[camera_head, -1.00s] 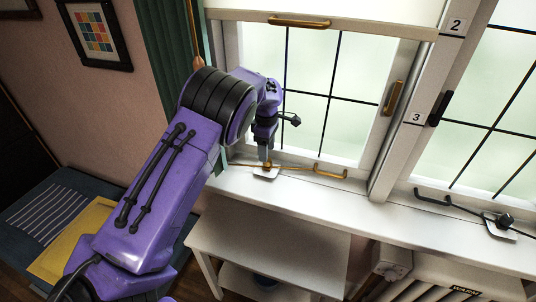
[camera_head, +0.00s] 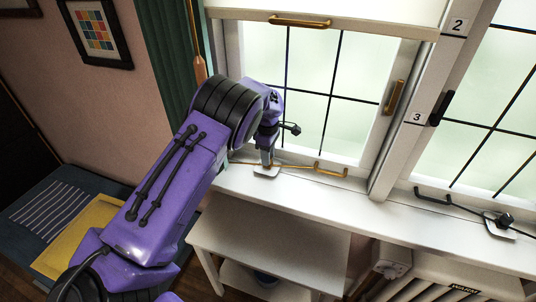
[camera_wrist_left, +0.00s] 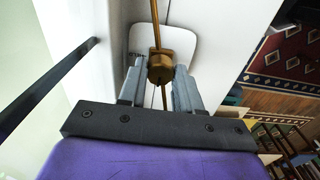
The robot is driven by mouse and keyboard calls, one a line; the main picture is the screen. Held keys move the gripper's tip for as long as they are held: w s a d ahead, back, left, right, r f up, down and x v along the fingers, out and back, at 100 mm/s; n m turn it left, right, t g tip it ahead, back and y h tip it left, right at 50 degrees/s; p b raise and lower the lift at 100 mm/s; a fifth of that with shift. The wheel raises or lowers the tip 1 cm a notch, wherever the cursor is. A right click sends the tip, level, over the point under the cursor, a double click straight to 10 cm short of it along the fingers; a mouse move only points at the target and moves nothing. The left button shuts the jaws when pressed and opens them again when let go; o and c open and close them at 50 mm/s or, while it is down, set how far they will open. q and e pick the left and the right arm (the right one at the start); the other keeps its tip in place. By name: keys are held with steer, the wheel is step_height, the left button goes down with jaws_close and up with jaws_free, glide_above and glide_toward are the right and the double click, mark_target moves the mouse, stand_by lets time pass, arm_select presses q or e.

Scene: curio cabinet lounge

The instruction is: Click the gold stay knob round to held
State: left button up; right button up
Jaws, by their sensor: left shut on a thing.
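The gold stay knob (camera_wrist_left: 160,68) sits on a pale plate (camera_wrist_left: 182,42) on the window sill, with the gold stay bar (camera_head: 318,168) running from it along the sill to the right. My left gripper (camera_wrist_left: 160,84) has its two grey fingers on either side of the knob and is shut on it. In the head view the left gripper (camera_head: 267,166) points down at the sill and hides most of the knob. My right gripper is not in view.
A black stay (camera_head: 432,198) with a black knob (camera_head: 505,220) lies on the sill to the right, below the window marked 3. A white table (camera_head: 265,235) stands under the sill. A radiator (camera_head: 455,285) is at the lower right.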

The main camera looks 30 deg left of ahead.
arm_select(q)
steer(key=m+p, duration=0.3)
steer(key=shift+r, duration=0.25)
steer(key=m+p, duration=0.1)
steer(key=m, duration=0.2)
steer(key=shift+f+m+p, duration=0.1)
steer(key=shift+m+p, duration=0.2)
steer(key=shift+m, duration=0.1)
steer(key=m, duration=0.5)
steer(key=shift+f+p, duration=0.1)
steer(key=shift+p, duration=0.25)
steer(key=m, duration=0.5)
steer(key=shift+m, duration=0.4)
steer(key=o, duration=1)
steer(key=shift+o, duration=0.2)
